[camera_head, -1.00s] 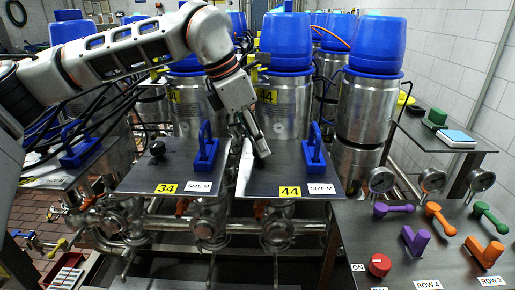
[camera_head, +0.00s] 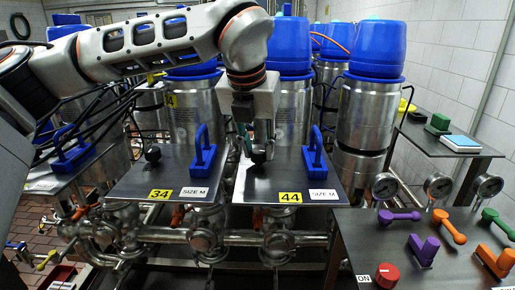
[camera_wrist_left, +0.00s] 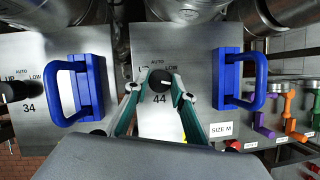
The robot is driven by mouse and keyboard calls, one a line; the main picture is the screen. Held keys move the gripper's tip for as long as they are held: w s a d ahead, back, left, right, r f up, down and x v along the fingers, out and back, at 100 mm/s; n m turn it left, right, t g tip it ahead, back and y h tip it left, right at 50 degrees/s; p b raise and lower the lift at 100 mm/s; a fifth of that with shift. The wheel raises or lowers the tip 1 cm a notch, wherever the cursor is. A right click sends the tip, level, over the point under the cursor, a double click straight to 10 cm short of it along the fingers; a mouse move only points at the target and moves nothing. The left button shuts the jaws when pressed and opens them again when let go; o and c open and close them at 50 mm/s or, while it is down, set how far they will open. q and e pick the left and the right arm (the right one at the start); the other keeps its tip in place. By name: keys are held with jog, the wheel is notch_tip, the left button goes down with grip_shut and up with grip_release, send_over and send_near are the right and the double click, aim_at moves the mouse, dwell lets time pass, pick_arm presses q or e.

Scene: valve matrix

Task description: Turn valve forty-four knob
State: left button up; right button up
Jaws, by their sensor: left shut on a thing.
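The valve 44 panel (camera_head: 290,180) is a dark metal plate with a yellow "44" label (camera_head: 290,197) on its front edge. Its black knob (camera_wrist_left: 159,80) sits above the printed "44" in the left wrist view, below the "AUTO" mark. My left gripper (camera_wrist_left: 159,88) has its two fingers around this knob, shut on it from both sides. In the head view the left gripper (camera_head: 258,150) points down at the panel and partly hides the knob. My right gripper is not in view.
Blue handles stand on panel 44 (camera_head: 316,150) and on the panel to its left, 34 (camera_head: 203,150). Panel 34 has its own black knob (camera_head: 153,153). Steel tanks with blue tops (camera_head: 370,100) rise behind. A console with coloured levers (camera_head: 424,250) and a red knob (camera_head: 387,276) is at right.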

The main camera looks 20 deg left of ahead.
pick_arm(q)
jog(key=n, duration=0.2)
jog(key=n+y, duration=0.1)
jog(key=n, duration=0.1)
jog(key=shift+d+n+y, duration=0.15)
jog(key=shift+n+y, duration=0.15)
jog(key=shift+n, duration=0.1)
dwell(0.4)
jog(key=o, duration=1.1)
jog(key=shift+g, duration=0.3)
jog(key=shift+r, duration=0.1)
jog(key=v, duration=1.1)
jog(key=shift+s+d+r, duration=0.15)
jog(key=shift+s+r, duration=0.1)
jog(key=shift+r, duration=0.1)
